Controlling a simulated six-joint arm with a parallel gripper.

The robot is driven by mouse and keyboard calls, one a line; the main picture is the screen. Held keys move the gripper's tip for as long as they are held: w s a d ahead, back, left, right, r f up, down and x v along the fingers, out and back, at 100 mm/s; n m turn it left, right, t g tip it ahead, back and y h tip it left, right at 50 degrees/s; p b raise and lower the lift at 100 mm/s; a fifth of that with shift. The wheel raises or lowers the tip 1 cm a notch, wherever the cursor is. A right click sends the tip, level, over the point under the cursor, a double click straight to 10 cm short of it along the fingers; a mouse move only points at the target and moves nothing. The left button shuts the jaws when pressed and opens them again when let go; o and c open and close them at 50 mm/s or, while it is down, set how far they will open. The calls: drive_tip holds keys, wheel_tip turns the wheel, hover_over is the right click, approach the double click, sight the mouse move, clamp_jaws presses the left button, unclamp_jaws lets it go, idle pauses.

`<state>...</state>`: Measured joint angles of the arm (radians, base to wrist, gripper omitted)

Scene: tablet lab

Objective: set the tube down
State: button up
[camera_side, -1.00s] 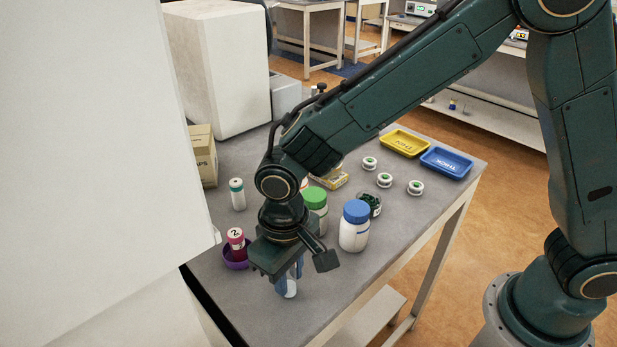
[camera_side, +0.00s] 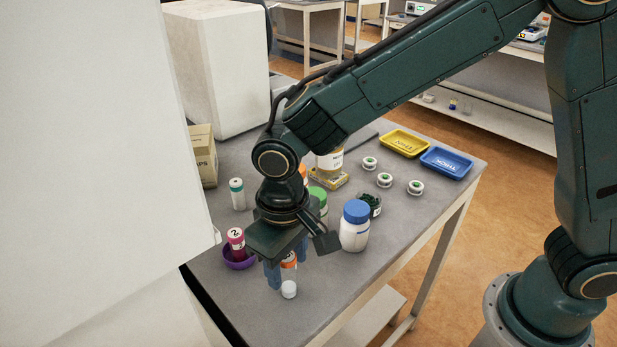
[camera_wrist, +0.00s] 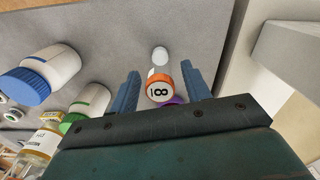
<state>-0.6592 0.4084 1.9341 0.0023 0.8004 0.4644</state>
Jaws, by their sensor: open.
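The tube (camera_side: 289,266) has an orange cap marked 8, which faces up at the wrist camera. It appears to stand upright on the grey bench, with a rounded white part at its lower end. In the wrist view the tube (camera_wrist: 160,90) lies between the two blue fingers, with a gap on each side. My gripper (camera_side: 287,267) is open above and around the tube's upper part and holds nothing. In the side view the palm and fingers hide part of the tube. It also shows in the wrist view (camera_wrist: 162,88).
A blue-lidded jar (camera_side: 355,230) and a green-lidded jar (camera_side: 318,194) stand to the right and behind. A teal-capped tube (camera_side: 237,194) stands further back. The bench front is clear.

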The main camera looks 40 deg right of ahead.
wheel_tip(320, 180, up, 9)
drive_tip(key=shift+f, duration=0.1)
idle(0.3)
idle(0.5)
drive_tip(key=shift+d+r, duration=0.2)
drive_tip(key=shift+d, duration=0.1)
drive_tip(key=s+d+r+m+t, duration=0.1)
drive_tip(key=s+d+r, duration=0.15)
drive_tip(key=d, duration=0.45)
drive_tip(key=s+d+r+t, duration=0.1)
drive_tip(key=s+d+r, duration=0.1)
drive_tip(key=d+r, duration=0.35)
drive_tip(key=s+d+f+m+t, duration=0.1)
drive_tip(key=s+d+t, duration=0.2)
drive_tip(key=s+d, duration=0.7)
drive_tip(key=shift+s+d+f+t, duration=0.25)
drive_tip(key=shift+s+d+t, duration=0.1)
drive_tip(key=shift+d, duration=0.85)
